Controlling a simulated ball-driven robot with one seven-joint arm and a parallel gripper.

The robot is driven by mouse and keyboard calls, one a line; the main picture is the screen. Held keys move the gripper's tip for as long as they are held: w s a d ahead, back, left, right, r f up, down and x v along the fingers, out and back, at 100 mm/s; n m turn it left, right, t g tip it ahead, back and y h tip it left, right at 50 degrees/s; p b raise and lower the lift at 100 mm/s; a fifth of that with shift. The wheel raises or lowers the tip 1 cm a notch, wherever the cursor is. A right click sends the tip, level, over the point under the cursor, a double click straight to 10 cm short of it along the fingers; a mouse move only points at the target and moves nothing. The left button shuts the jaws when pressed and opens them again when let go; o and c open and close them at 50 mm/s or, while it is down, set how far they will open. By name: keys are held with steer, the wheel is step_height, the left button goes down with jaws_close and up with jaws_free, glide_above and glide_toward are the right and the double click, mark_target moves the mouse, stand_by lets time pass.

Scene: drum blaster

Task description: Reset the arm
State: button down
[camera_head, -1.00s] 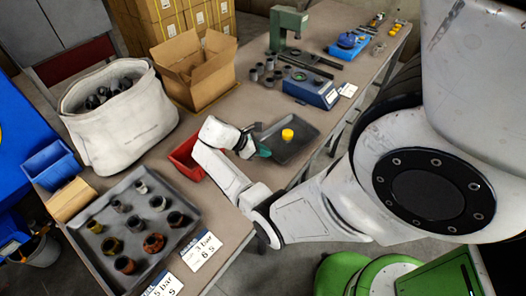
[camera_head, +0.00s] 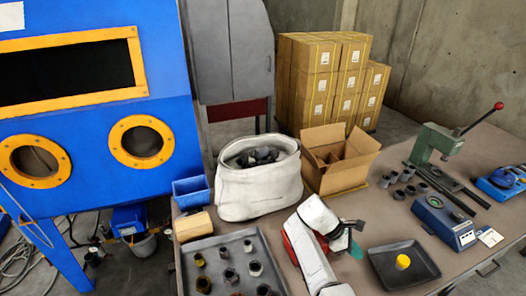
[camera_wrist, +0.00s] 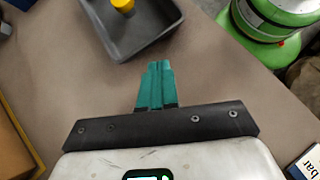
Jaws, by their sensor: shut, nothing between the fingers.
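My gripper (camera_wrist: 156,85) has green fingers that lie together, shut and empty, above the bare brown table top in the wrist view. In the head view my gripper (camera_head: 357,236) shows at the end of my white arm, left of a black tray (camera_head: 385,277) on the table. A yellow piece (camera_head: 403,262) stands in that tray. In the wrist view the tray (camera_wrist: 150,42) lies ahead of the fingertips, apart from them. My lower arm runs out of the picture at the bottom of the head view.
A white fabric bag (camera_head: 262,192) and an open cardboard box (camera_head: 340,178) stand behind my arm. A grey tray (camera_head: 192,256) of cylindrical parts is at left. A blue device (camera_head: 443,222) and green press (camera_head: 437,142) are at right. A blue cabinet (camera_head: 95,180) stands far left.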

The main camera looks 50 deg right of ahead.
steer(key=shift+a+f, duration=0.1)
steer(key=a+f+t, duration=0.1)
steer(key=a, duration=0.1)
steer(key=w+a+f+m+t+b, duration=0.1)
steer(key=a, duration=0.2)
steer(key=a+f+b, duration=0.1)
steer(key=a, duration=0.1)
steer(key=shift+w+a+f+m+t, duration=0.3)
steer(key=shift+a+f+m+t, duration=0.1)
steer(key=a, duration=0.2)
steer(key=a+t, duration=0.1)
steer(key=a, duration=0.1)
steer(key=a+f+m+t+b, duration=0.1)
steer(key=a, duration=0.1)
steer(key=shift+w+a+f, duration=0.1)
steer(key=shift+w+a, duration=0.1)
steer(key=shift+a, duration=0.15)
steer(key=a, duration=0.2)
steer(key=a+t+b, duration=0.1)
steer(key=a, duration=0.1)
steer(key=a+m+t+y, duration=0.1)
steer(key=a, duration=0.1)
steer(key=shift+s+a+r, duration=0.25)
steer(key=shift+s+a, duration=0.05)
steer(key=shift+a, duration=0.1)
steer(key=s+a+r+m+t+y+b, duration=0.1)
steer(key=s+a+r+t+y, duration=0.1)
steer(key=a, duration=0.7)
steer(key=shift+s+r, duration=0.2)
steer(key=shift+r, duration=0.45)
